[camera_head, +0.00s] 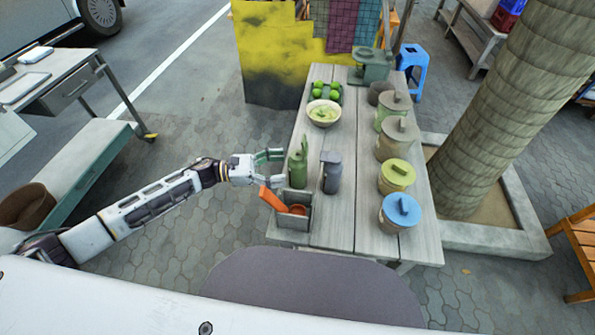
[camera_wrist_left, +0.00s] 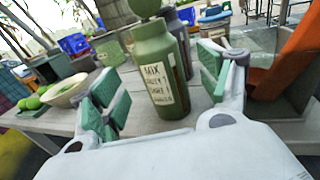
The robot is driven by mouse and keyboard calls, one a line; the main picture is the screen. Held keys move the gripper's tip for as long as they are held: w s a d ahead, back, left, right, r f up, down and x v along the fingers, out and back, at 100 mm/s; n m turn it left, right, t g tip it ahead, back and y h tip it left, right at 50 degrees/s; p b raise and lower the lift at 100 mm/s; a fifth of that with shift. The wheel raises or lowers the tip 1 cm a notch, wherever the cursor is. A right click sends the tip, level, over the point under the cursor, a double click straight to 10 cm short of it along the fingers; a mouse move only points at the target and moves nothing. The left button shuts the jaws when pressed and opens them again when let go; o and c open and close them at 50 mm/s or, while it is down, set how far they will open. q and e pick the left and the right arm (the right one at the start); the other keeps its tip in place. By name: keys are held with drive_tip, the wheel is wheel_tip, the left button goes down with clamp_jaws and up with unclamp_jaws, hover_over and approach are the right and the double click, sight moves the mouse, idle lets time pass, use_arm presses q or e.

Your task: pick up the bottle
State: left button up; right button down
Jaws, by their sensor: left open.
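A green bottle (camera_head: 297,170) with a round cap stands upright near the left edge of the wooden table (camera_head: 330,225). In the left wrist view the bottle (camera_wrist_left: 160,70) carries a cream label and stands between and beyond the fingertips. My left gripper (camera_head: 273,168) comes in from the left, open, with one green-padded finger on either side of the bottle's line. In the left wrist view my left gripper (camera_wrist_left: 160,92) is open and empty. Whether a pad touches the bottle cannot be told. My right gripper is not in view.
A grey bottle (camera_head: 331,172) stands close to the right. A grey box (camera_head: 292,222) with an orange item is just in front. Several lidded jars (camera_head: 400,212) line the right side. A bowl (camera_head: 323,112) and limes (camera_head: 326,91) stand farther back. The table's middle is clear.

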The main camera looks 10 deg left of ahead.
use_arm(q)
drive_tip(key=shift+w+d, duration=0.1)
drive_tip(key=shift+d, duration=0.25)
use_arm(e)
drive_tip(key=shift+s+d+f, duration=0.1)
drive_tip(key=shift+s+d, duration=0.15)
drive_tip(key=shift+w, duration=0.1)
